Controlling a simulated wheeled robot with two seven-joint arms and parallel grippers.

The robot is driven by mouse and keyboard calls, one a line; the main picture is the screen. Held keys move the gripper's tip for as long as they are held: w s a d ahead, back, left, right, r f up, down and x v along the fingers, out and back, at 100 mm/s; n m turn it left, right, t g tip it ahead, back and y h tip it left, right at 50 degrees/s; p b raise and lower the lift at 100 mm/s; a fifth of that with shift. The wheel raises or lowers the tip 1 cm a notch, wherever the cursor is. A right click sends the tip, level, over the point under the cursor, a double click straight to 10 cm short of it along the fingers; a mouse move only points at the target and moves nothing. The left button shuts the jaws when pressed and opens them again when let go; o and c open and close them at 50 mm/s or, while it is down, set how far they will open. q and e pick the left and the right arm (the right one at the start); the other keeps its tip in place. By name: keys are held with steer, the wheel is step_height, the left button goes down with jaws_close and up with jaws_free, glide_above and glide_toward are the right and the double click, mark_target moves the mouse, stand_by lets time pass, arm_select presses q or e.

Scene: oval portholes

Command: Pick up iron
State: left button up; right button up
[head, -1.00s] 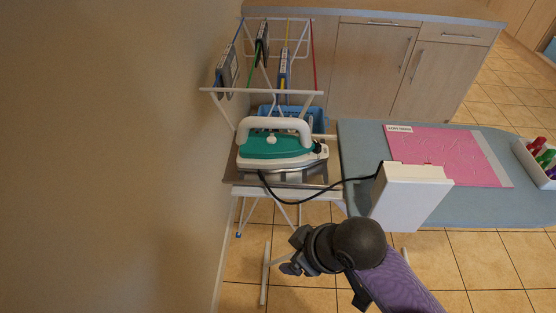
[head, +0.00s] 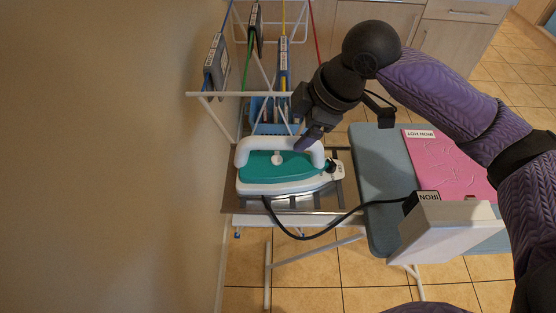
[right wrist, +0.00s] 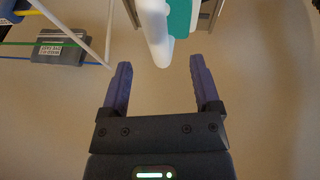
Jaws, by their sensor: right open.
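The iron (head: 290,185), with a teal top and a white looped handle (head: 243,152), rests on the metal rest plate (head: 232,205) at the end of the ironing board. My right gripper (head: 308,138) is just above the right end of the handle, pointing down at it. In the right wrist view my right gripper (right wrist: 160,64) is open, with the end of the white handle (right wrist: 153,30) just ahead of the gap between its fingers. It holds nothing. Whether a finger touches the handle cannot be told. My left gripper is not in view.
A black cord runs from the iron to a white box (head: 445,232) labelled IRON. The board (head: 375,165) carries a pink sheet (head: 440,160). A white drying rack (head: 215,95) with hanging tags stands behind the iron. A bare wall (head: 110,150) is close on the left.

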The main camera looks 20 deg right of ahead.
mark_target(287, 139)
steer(key=b+x, duration=0.2)
steer(key=x, duration=0.4)
steer(key=shift+w+a+f, duration=0.1)
steer(key=shift+w, duration=0.15)
steer(key=shift+w+a+f, duration=0.1)
steer(key=shift+a+f, duration=0.1)
steer(key=shift+f, duration=0.15)
steer(key=shift+c, duration=0.2)
steer(key=c, duration=0.5)
jaws_close()
steer(key=shift+w+r, duration=0.1)
steer(key=shift+r, duration=0.05)
